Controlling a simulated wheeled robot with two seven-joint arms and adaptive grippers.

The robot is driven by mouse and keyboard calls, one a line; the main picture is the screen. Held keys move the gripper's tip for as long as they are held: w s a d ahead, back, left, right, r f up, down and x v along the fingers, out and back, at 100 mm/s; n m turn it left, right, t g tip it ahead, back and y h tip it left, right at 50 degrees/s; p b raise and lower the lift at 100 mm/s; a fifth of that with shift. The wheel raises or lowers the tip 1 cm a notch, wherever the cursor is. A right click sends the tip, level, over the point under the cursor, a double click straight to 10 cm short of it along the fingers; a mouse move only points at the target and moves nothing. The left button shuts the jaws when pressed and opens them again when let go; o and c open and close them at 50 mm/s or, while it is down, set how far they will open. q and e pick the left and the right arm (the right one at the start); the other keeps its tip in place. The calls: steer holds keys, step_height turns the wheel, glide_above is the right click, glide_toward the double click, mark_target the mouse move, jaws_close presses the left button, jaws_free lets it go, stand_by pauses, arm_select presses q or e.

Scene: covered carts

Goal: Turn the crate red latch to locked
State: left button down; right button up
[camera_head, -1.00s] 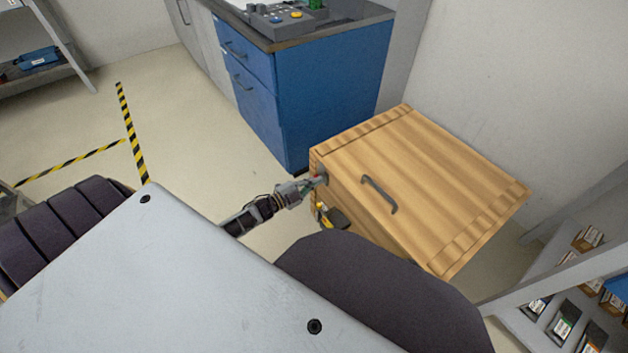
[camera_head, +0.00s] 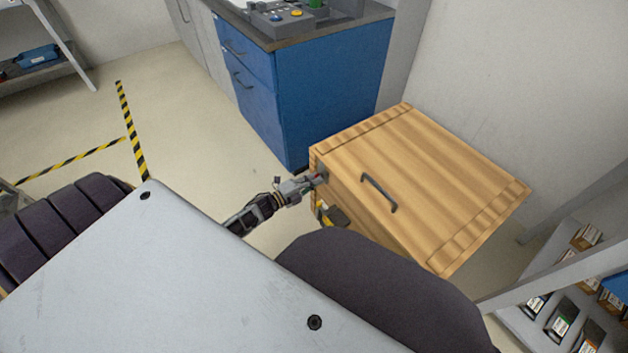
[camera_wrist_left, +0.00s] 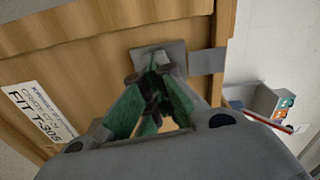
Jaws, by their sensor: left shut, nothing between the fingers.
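The wooden crate (camera_head: 430,165) has a dark handle on its lid. My left gripper (camera_head: 318,180) is at the crate's near left corner, its fingertips at a grey metal plate. A small bit of red, likely the red latch (camera_head: 322,175), shows at the fingertips in the head view; its position cannot be made out. In the left wrist view the left gripper's green-padded fingers (camera_wrist_left: 155,95) are shut with nothing held, in front of the grey latch plate (camera_wrist_left: 180,55) on the crate side (camera_wrist_left: 85,60). The fingers hide most of the latch. My right gripper is not in view.
A blue drawer cabinet (camera_head: 275,85) with a control box on top stands behind the crate. A yellow and black item (camera_head: 331,215) is low beside the crate's near side. Shelves (camera_head: 585,255) stand at the right.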

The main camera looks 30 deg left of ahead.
arm_select(q)
steer(key=c, duration=2.2)
jaws_free()
steer(key=o, duration=1.2)
steer(key=shift+s+a+f, duration=0.2)
steer(key=shift+s+a, duration=0.1)
steer(key=shift+s, duration=0.45)
steer(key=shift+o, duration=0.2)
steer(key=v, duration=1)
steer(key=shift+s+r, duration=0.15)
steer(key=shift+a, duration=0.1)
